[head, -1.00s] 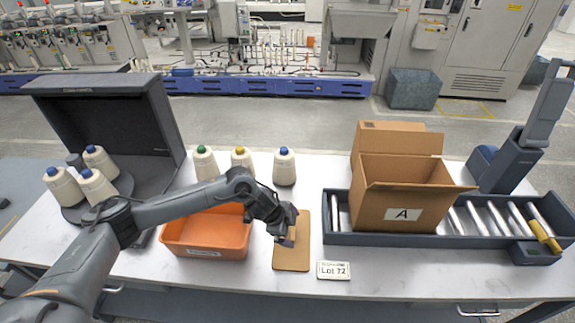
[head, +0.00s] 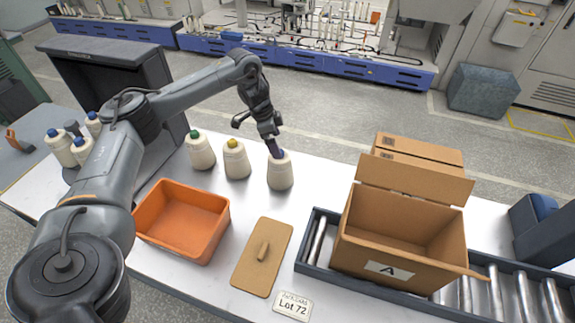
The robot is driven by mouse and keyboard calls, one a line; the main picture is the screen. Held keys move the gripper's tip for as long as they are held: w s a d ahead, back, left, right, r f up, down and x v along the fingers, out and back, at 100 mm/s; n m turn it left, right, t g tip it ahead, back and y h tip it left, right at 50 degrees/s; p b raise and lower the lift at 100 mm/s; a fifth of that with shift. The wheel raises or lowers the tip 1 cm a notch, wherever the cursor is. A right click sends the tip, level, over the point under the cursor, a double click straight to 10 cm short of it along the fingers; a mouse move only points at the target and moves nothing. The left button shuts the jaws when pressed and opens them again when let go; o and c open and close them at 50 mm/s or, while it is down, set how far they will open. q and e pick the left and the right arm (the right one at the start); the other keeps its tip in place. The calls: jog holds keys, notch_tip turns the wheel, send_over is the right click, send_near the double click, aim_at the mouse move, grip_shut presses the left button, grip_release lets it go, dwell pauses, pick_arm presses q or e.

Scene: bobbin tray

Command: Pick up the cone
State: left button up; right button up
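Three cream cones stand in a row at the back of the white table: one green-topped (head: 200,152), one yellow-topped (head: 236,161) and one at the right (head: 280,174), whose blue top is mostly hidden. My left gripper (head: 274,147) points down at the top of this right cone, with its fingertips at or just over the tip. Whether they touch it or are closed is too small to tell. More cones (head: 60,150) stand at the far left by the dark cabinet, partly behind my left arm. My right gripper is not in view.
An orange bin (head: 183,220), a brown board with a handle (head: 262,257) and a "Lot 72" card (head: 293,305) lie in front. An open carton marked A (head: 400,225) stands on a roller conveyor (head: 312,240) at the right.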

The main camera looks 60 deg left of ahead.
aim_at(280, 167)
pick_arm(q)
jog(key=x, duration=0.2)
jog(key=shift+s+f, duration=0.25)
jog(key=shift+f, duration=0.15)
jog(key=shift+w+d+f, duration=0.15)
jog(key=shift+w+f, duration=0.1)
jog(key=shift+f, duration=0.4)
jog(key=shift+x, duration=2.5)
jog(key=shift+s, duration=0.1)
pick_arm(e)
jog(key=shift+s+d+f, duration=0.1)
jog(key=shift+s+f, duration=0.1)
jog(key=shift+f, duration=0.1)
pick_arm(q)
jog(key=c, duration=1.4)
jog(key=shift+r, duration=0.15)
